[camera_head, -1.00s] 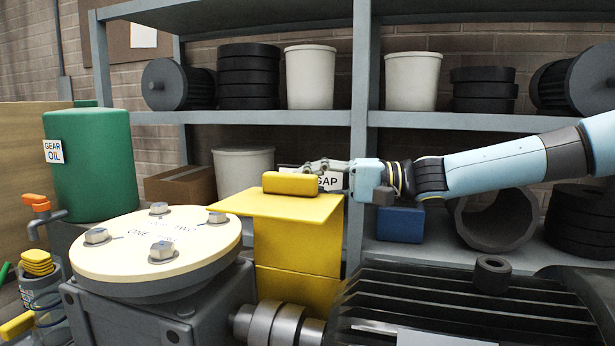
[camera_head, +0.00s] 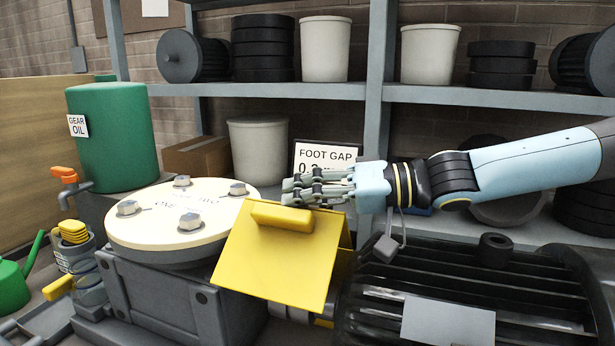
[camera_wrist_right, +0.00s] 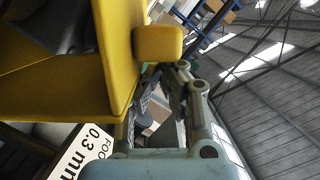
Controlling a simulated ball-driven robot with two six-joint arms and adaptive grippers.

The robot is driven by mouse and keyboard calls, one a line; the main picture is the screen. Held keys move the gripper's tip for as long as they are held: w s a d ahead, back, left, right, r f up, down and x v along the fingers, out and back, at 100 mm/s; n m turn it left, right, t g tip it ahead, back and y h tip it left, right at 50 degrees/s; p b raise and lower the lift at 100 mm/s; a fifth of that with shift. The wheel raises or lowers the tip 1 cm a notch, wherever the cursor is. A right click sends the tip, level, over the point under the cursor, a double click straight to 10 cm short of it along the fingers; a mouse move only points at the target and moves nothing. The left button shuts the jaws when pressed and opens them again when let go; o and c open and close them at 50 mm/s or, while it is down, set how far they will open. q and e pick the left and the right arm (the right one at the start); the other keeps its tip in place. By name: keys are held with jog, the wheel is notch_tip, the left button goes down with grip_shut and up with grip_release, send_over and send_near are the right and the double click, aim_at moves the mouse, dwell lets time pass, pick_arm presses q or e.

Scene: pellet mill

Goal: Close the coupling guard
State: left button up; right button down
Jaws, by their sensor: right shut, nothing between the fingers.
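The yellow coupling guard (camera_head: 275,260) sits between the grey gearbox and the black finned motor. Its front panel slopes down towards me over the coupling (camera_head: 290,312), of which only a small part shows below. A yellow bar handle (camera_head: 282,216) lies across the panel's upper part. My right gripper (camera_head: 292,191) is shut and empty, just above and behind the handle at the guard's top edge. In the right wrist view the fingers (camera_wrist_right: 165,75) are close to the handle (camera_wrist_right: 158,44); I cannot tell whether they touch. My left gripper is not in view.
The gearbox has a round cream cover (camera_head: 180,218) with bolts, left of the guard. The finned motor (camera_head: 460,290) stands right, under my right forearm. A "FOOT GAP" sign (camera_head: 325,158) and grey shelving (camera_head: 300,91) are behind. A green gear oil drum (camera_head: 115,135) stands left.

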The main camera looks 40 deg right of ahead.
aim_at(274, 225)
jog(key=shift+s+a+f+b, duration=0.4)
jog(key=shift+a+f+b, duration=0.25)
jog(key=shift+a+f, duration=0.15)
jog(key=shift+s+a+f+b, duration=0.4)
jog(key=shift+a+f+b, duration=0.3)
jog(key=shift+f, duration=0.1)
jog(key=shift+r, duration=0.1)
